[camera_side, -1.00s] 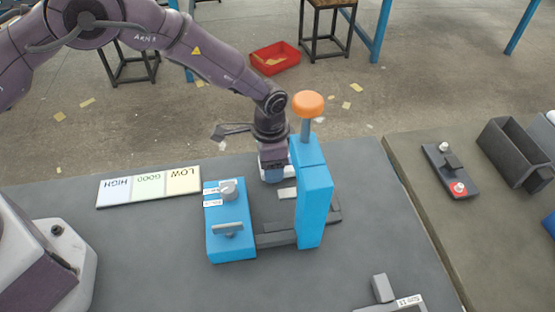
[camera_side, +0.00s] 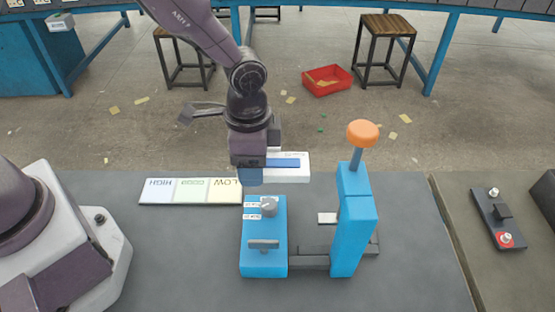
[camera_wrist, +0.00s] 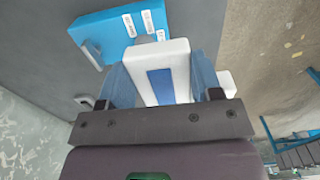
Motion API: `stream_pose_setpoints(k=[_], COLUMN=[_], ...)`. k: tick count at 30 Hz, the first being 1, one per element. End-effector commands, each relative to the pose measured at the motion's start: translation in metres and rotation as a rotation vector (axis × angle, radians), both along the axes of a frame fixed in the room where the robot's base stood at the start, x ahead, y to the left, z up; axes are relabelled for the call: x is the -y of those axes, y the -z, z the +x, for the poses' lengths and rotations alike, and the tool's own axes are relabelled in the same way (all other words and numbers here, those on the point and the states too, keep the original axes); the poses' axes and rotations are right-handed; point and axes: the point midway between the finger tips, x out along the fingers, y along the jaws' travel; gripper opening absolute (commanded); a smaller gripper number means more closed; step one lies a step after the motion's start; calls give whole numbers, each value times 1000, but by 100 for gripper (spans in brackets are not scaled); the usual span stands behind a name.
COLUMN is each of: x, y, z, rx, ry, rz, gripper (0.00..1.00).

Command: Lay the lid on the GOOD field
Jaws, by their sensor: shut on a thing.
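The lid (camera_side: 290,175), a white block with a blue stripe, is held above the table, behind the blue press device. It also shows in the wrist view (camera_wrist: 179,60). My gripper (camera_side: 250,176) is shut on it, with a bluish finger on each side in the wrist view (camera_wrist: 160,82). The flat board (camera_side: 190,201) lies on the table to the left, with fields HIGH, GOOD and LOW from left to right. The GOOD field (camera_side: 192,191) is the pale green middle one and looks bare. My gripper is right of the board, near its LOW end.
A blue device with a knob and handle (camera_side: 263,235) stands below the lid in the picture. Right of it rises a blue press post (camera_side: 354,225) with an orange knob (camera_side: 363,133). The grey table (camera_side: 190,260) is clear in front of the board.

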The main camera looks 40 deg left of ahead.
Motion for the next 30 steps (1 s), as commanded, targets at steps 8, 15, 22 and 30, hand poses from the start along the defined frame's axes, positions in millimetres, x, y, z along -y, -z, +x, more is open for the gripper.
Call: stream_pose_setpoints(k=[8, 15, 22, 30], x=[-13, -52, -82, -90], y=[-5, 13, 29, 34], z=[-13, -43, -73, -81], rx=[-1, -3, -2, 1], ry=[-20, -423, -1076, -1524], rz=[1, 3, 3, 0], gripper=[33, 33, 33, 33])
